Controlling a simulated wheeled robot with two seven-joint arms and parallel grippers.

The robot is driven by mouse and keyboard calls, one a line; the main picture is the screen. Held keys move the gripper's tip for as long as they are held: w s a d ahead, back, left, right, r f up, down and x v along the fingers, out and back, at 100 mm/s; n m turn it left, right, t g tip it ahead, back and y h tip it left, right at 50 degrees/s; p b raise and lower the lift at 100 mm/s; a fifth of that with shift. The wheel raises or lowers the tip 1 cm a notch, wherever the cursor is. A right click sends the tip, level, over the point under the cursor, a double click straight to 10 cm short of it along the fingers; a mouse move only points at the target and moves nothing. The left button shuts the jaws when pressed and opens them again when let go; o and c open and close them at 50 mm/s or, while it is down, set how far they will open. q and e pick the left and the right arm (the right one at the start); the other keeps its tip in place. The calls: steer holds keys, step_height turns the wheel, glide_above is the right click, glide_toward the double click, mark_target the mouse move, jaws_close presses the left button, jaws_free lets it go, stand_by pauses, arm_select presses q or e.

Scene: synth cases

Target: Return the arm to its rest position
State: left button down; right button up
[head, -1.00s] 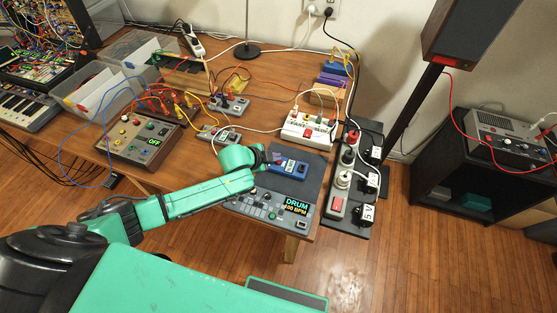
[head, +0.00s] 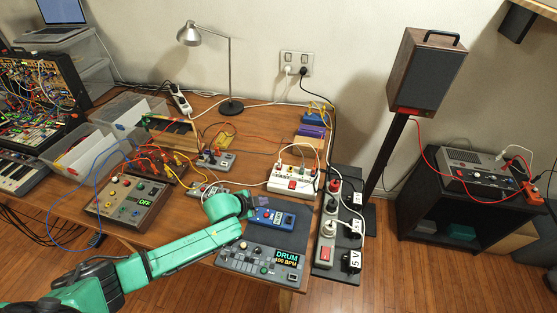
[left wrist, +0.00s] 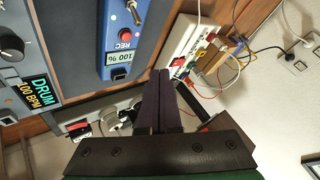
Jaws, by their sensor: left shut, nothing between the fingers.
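My left arm (head: 165,257), green, reaches in from the left over the front of the wooden desk. My left gripper (head: 250,207) is dark and small in the head view, just left of the blue box (head: 273,217). In the left wrist view its two dark fingers (left wrist: 161,97) lie together, shut with nothing between them. The blue box with a "REC" label (left wrist: 125,38) is up and left of the fingers there. The drum machine reading "DRUM 100 BPM" (head: 262,262) lies in front of the gripper. My right gripper is not in view.
A white box with cables (head: 292,181) stands behind the blue box. A power strip with plugs (head: 328,222) lies to the right. A grey-brown box reading "OFF" (head: 130,203) sits on the left. A speaker (head: 425,70) stands at the right on a post. Cables cross the desk.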

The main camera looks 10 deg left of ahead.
arm_select(q)
steer(key=s+d+r+n+g, duration=0.1)
steer(key=s+d+r+n, duration=0.15)
steer(key=s+d, duration=0.25)
steer(key=s+a+r+n+g+y, duration=0.2)
steer(key=s+a+n, duration=0.3)
steer(key=s+a, duration=0.3)
steer(key=s+a+r+n+g+y, duration=0.2)
steer(key=s+a+n, duration=0.35)
steer(key=s, duration=0.45)
steer(key=s+f+g+b, duration=0.1)
steer(key=s+f+b, duration=0.1)
steer(key=f, duration=1.2)
steer(key=s+f+b, duration=0.2)
steer(key=f, duration=1.2)
steer(key=s+a+f+g+b, duration=0.1)
steer(key=s+a+f, duration=0.1)
steer(key=s+f, duration=1.2)
steer(key=shift+s+a+m+b, duration=0.3)
steer(key=shift+s+a+m, duration=0.1)
steer(key=shift+s, duration=0.1)
